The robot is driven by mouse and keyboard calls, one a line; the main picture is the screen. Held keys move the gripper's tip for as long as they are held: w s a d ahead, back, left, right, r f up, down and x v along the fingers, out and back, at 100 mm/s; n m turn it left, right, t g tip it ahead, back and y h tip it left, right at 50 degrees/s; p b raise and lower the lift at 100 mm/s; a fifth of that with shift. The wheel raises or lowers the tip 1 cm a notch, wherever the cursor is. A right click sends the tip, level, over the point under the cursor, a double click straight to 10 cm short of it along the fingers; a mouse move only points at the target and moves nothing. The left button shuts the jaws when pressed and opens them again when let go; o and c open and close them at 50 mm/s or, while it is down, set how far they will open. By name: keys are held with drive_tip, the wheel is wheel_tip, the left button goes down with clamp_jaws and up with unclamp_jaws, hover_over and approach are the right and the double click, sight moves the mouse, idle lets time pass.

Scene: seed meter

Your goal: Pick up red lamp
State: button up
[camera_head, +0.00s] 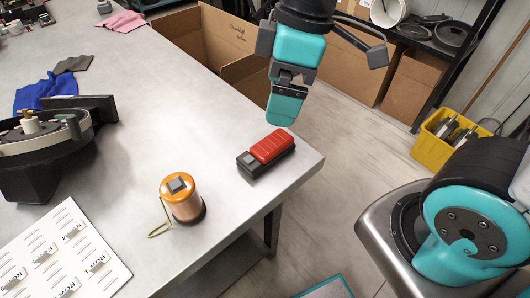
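A red-topped block with a black base (268,150), which I take to be the red lamp, lies on the grey table (225,105) near its right corner. Its red top is ribbed and a small grey piece sits at its lower left end. My gripper (286,112) hangs above and slightly right of it in the picture, apart from it, with teal parts pointing down. One fingertip hides any other, so I cannot tell how far it is open. Nothing shows held in it.
An orange cylinder (178,193) with a dark base stands left of the red block, with a yellow-green wire loop beside it. A dark round device (45,145) and a white labelled sheet (62,255) lie farther left. Cardboard boxes (205,38) and a yellow crate (432,150) stand beyond the table.

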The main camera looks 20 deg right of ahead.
drive_tip(key=w+d+f+n+h+b, duration=0.2)
drive_tip(key=w+f+n+b, duration=0.2)
drive_tip(key=w+f+n, duration=0.5)
approach(267, 146)
drive_tip(key=shift+h, duration=0.3)
drive_tip(key=f, duration=0.5)
drive_tip(key=shift+a+f, duration=0.1)
drive_tip(key=shift+a, duration=0.2)
drive_tip(key=shift+w+d+f+p, duration=0.1)
drive_tip(key=shift+f+p, duration=0.3)
drive_tip(key=shift+f, duration=0.95)
drive_tip(key=shift+d+f+p, duration=0.1)
drive_tip(key=shift+f+p, duration=0.25)
drive_tip(key=shift+f, duration=1)
drive_tip(key=shift+a, duration=0.1)
drive_tip(key=c, duration=1)
drive_tip(key=shift+r, duration=0.1)
